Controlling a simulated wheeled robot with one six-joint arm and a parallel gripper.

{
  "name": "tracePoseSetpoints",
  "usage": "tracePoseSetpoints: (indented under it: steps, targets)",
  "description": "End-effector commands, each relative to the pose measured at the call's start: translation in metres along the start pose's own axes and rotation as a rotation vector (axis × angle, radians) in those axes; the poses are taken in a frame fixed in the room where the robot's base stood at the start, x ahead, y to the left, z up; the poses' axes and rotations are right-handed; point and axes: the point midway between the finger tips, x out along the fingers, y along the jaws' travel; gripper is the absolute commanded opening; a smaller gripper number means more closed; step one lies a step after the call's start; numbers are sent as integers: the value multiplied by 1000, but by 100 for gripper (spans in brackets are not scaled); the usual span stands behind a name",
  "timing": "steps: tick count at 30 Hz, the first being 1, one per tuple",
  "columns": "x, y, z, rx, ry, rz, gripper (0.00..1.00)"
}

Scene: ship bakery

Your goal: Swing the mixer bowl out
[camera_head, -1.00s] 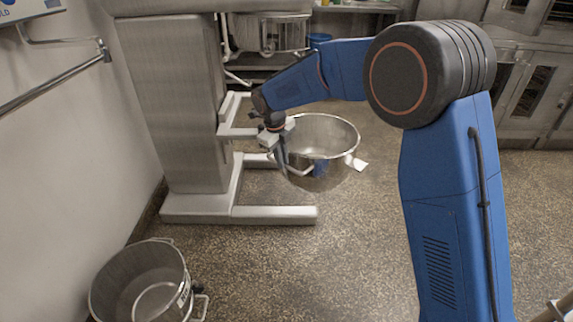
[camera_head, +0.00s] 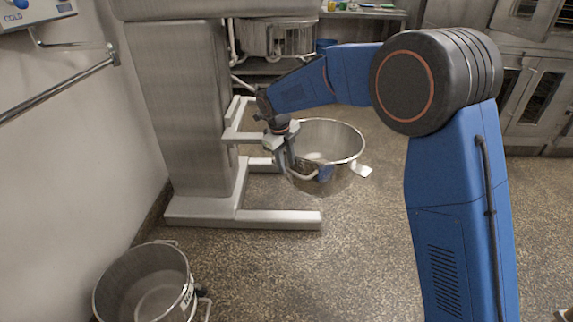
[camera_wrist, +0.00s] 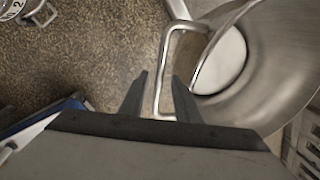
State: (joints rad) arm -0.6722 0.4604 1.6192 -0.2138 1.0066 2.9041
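The steel mixer bowl (camera_head: 345,146) hangs out in front of the mixer column (camera_head: 188,105), beside its support arm and above the floor. A bent metal handle projects from the bowl's near side; it shows clearly in the wrist view (camera_wrist: 163,70), with the bowl (camera_wrist: 275,60) on the right. My gripper (camera_head: 289,160) is at this handle, left of the bowl's near rim. In the wrist view my gripper's (camera_wrist: 160,78) two fingers stand apart, one on each side of the handle bar, with gaps visible. My wrist body hides part of the bowl's lower edge.
A second steel bowl (camera_head: 112,285) stands on the floor at lower left. The mixer's foot (camera_head: 280,219) extends over the floor below the bowl. A wall rail (camera_head: 60,88) is at left, ovens (camera_head: 540,100) at back right. The floor right of the bowl is clear.

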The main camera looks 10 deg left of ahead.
Motion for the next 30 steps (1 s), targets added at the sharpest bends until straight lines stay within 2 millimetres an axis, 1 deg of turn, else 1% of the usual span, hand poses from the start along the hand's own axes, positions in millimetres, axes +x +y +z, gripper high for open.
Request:
tracePoseSetpoints:
  steps: [5, 15, 21, 25, 30]
  targets:
    - [-28, 0, 0, 1, -3, -1, 30]
    - [-97, 0, 1, 0, -3, -1, 30]
    - [-134, 0, 1, -1, -2, -1, 30]
    - [-152, 0, 1, -1, -2, -1, 30]
    - [-164, 0, 0, -1, -1, 0, 30]
